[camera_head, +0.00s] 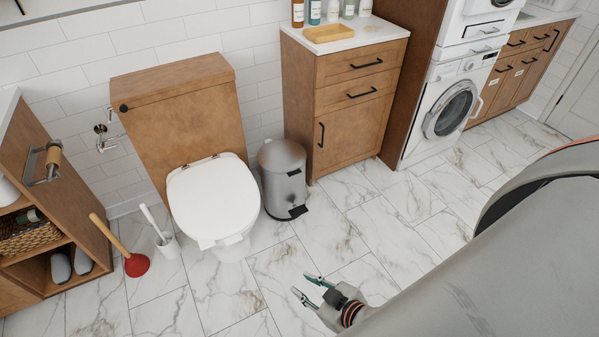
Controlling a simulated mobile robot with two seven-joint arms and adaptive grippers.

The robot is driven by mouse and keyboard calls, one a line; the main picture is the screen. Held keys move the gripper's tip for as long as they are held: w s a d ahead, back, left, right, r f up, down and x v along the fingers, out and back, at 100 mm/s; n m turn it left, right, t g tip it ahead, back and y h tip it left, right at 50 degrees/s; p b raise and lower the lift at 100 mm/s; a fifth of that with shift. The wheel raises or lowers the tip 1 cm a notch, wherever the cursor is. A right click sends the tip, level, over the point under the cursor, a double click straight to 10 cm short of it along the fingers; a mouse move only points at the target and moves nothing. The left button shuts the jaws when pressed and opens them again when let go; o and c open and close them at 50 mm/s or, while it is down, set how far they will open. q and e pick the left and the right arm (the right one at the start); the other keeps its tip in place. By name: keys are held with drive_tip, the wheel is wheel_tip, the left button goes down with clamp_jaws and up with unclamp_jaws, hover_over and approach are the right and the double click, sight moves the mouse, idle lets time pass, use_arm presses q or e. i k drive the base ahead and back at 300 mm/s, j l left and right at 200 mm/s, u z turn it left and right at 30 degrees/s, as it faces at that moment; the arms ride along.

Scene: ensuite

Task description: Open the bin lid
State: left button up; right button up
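The grey metal pedal bin (284,188) stands on the floor between the toilet and the wooden cabinet. Its rounded lid (281,154) looks shut. A dark pedal (297,212) sticks out at its front base. My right gripper (305,285) is above the floor in front of the bin, lower in the picture and apart from it. Its two fingers are spread, with nothing between them. My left gripper is not in view.
The toilet (213,200) with its lid down stands left of the bin. The wooden cabinet (350,120) is close on its right. A toilet brush (168,246) and a red plunger (136,265) stand further left. The marble floor (340,225) in front of the bin is clear.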

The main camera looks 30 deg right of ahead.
sight(278, 156)
drive_tip(key=i+l+u, duration=0.1)
drive_tip(key=l+u, duration=0.15)
drive_tip(key=l, duration=1.75)
drive_tip(key=l+u, duration=0.3)
drive_tip(key=l, duration=1.75)
drive_tip(key=i+l, duration=0.2)
drive_tip(key=l, duration=0.15)
drive_tip(key=i+l, duration=0.15)
drive_tip(key=l, duration=0.2)
drive_tip(key=u, duration=0.05)
